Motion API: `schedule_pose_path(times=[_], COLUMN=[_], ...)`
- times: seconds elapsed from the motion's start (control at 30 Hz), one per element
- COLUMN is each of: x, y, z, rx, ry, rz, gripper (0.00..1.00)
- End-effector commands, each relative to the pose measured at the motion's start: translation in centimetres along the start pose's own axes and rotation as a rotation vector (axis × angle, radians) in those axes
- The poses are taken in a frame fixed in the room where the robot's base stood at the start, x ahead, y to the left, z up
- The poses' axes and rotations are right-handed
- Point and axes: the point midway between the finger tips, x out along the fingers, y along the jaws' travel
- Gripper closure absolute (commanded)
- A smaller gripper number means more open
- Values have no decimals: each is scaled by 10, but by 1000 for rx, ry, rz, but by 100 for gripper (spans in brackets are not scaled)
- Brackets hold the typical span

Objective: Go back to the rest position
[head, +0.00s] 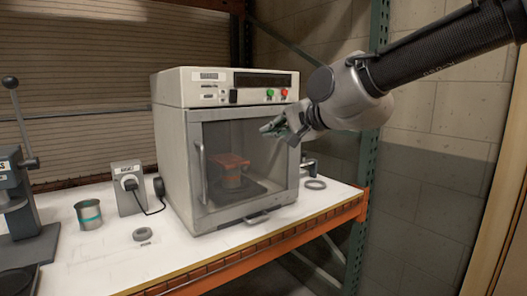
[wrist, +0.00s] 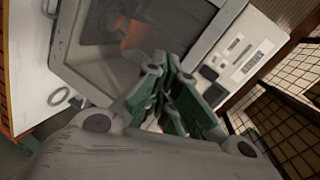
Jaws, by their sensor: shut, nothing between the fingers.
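My gripper (head: 272,127) is shut and empty, in front of the upper right part of the machine's glass door in the head view. In the wrist view its green-padded fingers (wrist: 172,85) are together, with the machine behind them. The grey cabinet-like machine (head: 176,90) stands on the white bench top. Its door (head: 250,207) is shut, with a vertical handle (head: 201,172) on its left side. An orange object (head: 232,161) shows behind the glass on a dark base. I cannot tell from the frames whether my gripper touches the door.
A metal cup (head: 89,216), a grey ring (head: 143,235) and a plug box (head: 127,187) with a cable stand left of the machine. A lever press (head: 25,200) is at the far left. Another ring (head: 315,184) lies right. A green rack post (head: 367,190) rises behind my arm.

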Motion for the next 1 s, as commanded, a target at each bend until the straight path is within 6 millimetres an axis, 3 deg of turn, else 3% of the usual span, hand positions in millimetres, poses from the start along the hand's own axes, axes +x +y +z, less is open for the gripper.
schedule_pose_path(times=[0.07,0.13,0.3,0.43,0.5,0.63,0.77,1.0], x=[-8,-37,-142,-231,-268,-299,-310,-311], y=[51,100,198,250,266,274,274,274], z=[24,30,2,-18,-27,-40,-47,-48], rx=[-249,-496,-849,-915,-873,-800,-764,-757], ry=[-119,-243,-484,-589,-562,-445,-392,-386], rz=[169,319,608,783,853,898,914,917], gripper=[100,100,100,100,100,100,100,100])
